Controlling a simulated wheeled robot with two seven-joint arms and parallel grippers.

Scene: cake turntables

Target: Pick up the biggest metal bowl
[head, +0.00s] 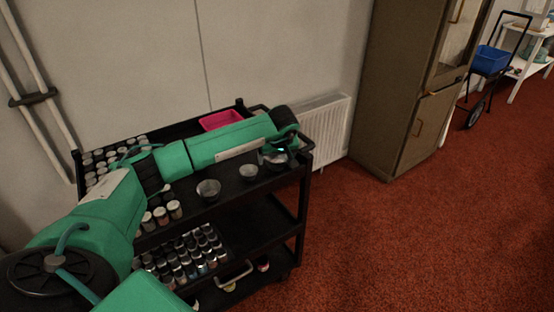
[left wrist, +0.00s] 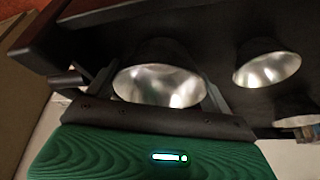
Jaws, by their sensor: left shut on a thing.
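Three metal bowls are on the top shelf of the black cart. One metal bowl (head: 275,158), at the right end of the shelf, is partly hidden by my left gripper (head: 281,150). In the left wrist view this bowl (left wrist: 160,84) looks the largest, and my left gripper (left wrist: 158,92) is shut on it, with a finger at each side. I cannot tell whether it is clear of the shelf. A second bowl (head: 248,171) stands to its left in the head view, and a third bowl (head: 208,189) farther left. My right gripper is not in view.
The black cart (head: 226,236) holds several jars (head: 162,215) on its shelves. A pink bin (head: 221,120) stands at the back of the top shelf. A white radiator (head: 326,128) and a brown cabinet (head: 402,80) are behind and right. Red carpet (head: 420,235) is clear at right.

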